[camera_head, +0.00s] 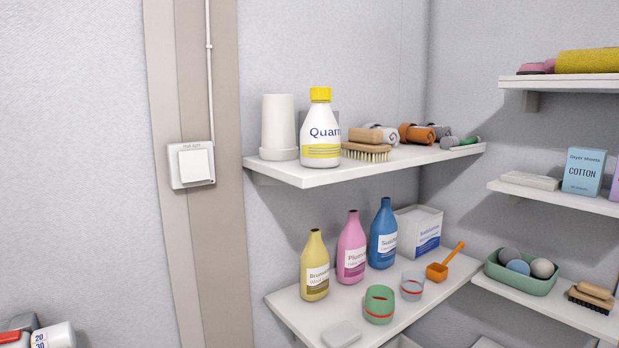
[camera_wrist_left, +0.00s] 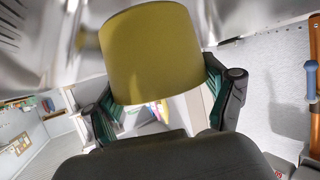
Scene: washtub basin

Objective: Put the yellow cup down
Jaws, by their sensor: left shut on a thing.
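The yellow cup (camera_wrist_left: 152,55) shows large in the left wrist view. It sits between the two fingers of my left gripper (camera_wrist_left: 165,95), which is shut on it. The cup is held up in the air, with shelves and floor seen far beyond it. Shiny metal surfaces are close around the cup at the top of this view. Neither the cup nor my left gripper shows in the head view. My right gripper is in neither view.
In the head view, the lower shelf (camera_head: 290,298) holds yellow, pink and blue bottles, a green cup (camera_head: 379,305), a clear cup (camera_head: 412,286) and an orange scoop (camera_head: 437,271). The upper shelf (camera_head: 310,178) holds a white bottle (camera_head: 320,135) and brushes. More shelves stand at right.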

